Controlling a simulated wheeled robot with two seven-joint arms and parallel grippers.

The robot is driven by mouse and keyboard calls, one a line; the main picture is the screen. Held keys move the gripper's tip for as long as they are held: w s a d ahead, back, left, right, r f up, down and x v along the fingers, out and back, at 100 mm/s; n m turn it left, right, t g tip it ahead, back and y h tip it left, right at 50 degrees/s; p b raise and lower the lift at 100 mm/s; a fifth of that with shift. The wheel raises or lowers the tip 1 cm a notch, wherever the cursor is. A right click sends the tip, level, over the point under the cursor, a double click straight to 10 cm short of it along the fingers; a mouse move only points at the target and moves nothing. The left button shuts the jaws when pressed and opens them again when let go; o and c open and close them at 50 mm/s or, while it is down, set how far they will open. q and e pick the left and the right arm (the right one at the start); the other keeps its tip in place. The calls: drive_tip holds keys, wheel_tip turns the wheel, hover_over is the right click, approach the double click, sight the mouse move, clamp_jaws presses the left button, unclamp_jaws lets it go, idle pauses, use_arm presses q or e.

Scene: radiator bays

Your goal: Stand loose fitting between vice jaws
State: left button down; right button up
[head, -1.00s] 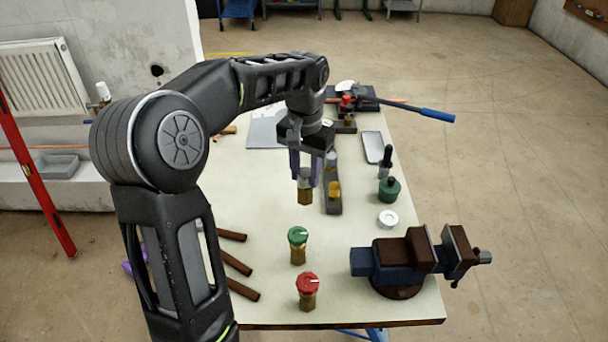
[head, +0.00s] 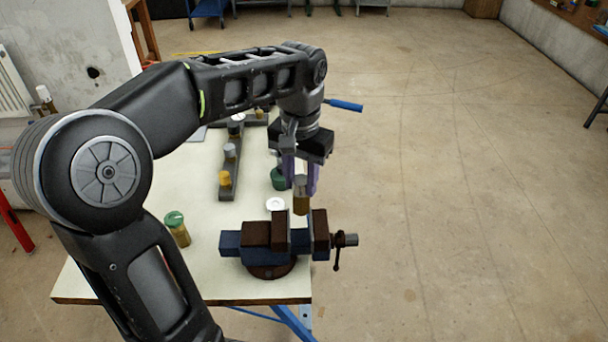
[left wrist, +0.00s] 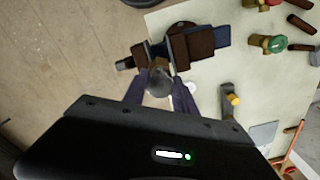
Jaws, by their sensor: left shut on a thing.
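My left gripper (head: 300,178) is shut on a brass fitting (head: 301,203) with a grey upper end, held upright between the purple fingers. The fitting hangs at the vice (head: 230,244), just above or behind the gap between its brown jaws; its exact depth I cannot tell. The vice is blue with two brown jaw blocks standing apart, and its screw handle is at the right. In the left wrist view the fitting (left wrist: 159,80) sits between the fingertips, overlapping the edge of the vice (left wrist: 222,36). My right gripper is not in view.
A green-capped fitting (head: 178,230) stands left of the vice, near my left arm. A white ring (head: 274,204) and a green bottle (head: 278,179) are behind the vice. A dark rail (head: 227,192) carries grey and yellow fittings. Bare floor lies right of the table.

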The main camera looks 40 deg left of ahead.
sight(300, 212)
use_arm(q)
drive_tip(key=shift+s+a, duration=0.1)
drive_tip(key=shift+a, duration=0.2)
drive_tip(key=shift+d+f, duration=0.1)
drive_tip(key=shift+d, duration=0.1)
drive_tip(key=shift+a+f, duration=0.1)
drive_tip(key=shift+f, duration=1.65)
drive_tip(key=shift+f+b, duration=2.3)
drive_tip(key=shift+f, duration=0.65)
drive_tip(key=c, duration=0.9)
unclamp_jaws()
